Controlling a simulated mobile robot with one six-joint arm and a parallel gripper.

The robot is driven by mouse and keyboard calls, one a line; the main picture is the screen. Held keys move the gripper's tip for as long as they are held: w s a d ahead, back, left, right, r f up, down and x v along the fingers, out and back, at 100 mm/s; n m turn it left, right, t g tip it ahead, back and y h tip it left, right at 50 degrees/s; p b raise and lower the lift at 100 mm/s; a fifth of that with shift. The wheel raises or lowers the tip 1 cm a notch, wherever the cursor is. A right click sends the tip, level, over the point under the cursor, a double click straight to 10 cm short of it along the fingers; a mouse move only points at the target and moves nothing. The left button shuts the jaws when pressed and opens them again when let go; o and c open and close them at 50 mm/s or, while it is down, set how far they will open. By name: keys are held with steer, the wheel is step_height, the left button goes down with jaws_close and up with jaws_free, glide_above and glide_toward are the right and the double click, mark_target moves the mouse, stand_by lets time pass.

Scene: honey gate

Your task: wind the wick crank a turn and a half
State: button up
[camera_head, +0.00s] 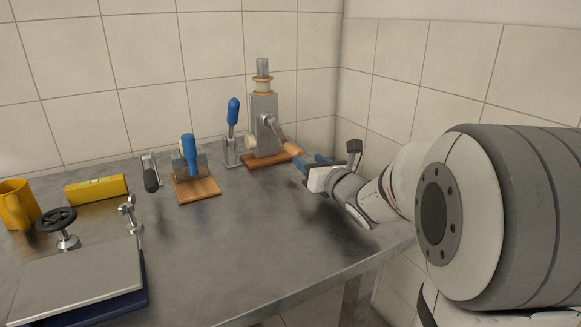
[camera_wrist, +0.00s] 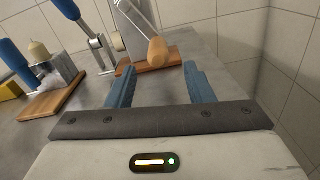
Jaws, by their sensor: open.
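The wick crank is on a grey upright block (camera_head: 263,122) on a wooden base (camera_head: 252,163) near the back right of the bench. Its metal arm (camera_head: 279,130) slants down to the right and ends in a wooden handle (camera_head: 292,147). My gripper (camera_head: 309,163) is open beside the handle, with blue fingers. In the wrist view the handle's rounded end (camera_wrist: 158,53) appears between the fingertips and just beyond them. My gripper (camera_wrist: 160,73) holds nothing there, and no contact shows. The block's top is out of the wrist view.
A blue-handled lever (camera_head: 233,112) stands just left of the crank block. Another blue-handled device (camera_head: 190,158) is further left. A yellow mug (camera_head: 14,205), a black handwheel (camera_head: 57,220) and a flat plate (camera_head: 80,280) occupy the left. The bench's front middle is clear; tiled walls close the back and right.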

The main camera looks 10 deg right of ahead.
mark_target(300, 154)
steer(key=shift+w+a+f+n, duration=0.15)
steer(key=shift+w+n, duration=0.05)
steer(key=shift+n, duration=0.1)
steer(key=x, duration=0.7)
steer(key=shift+w+a+b, duration=0.15)
steer(key=shift+a+b, duration=0.05)
steer(key=shift+b, duration=0.2)
steer(key=shift+c, duration=0.6)
jaws_close()
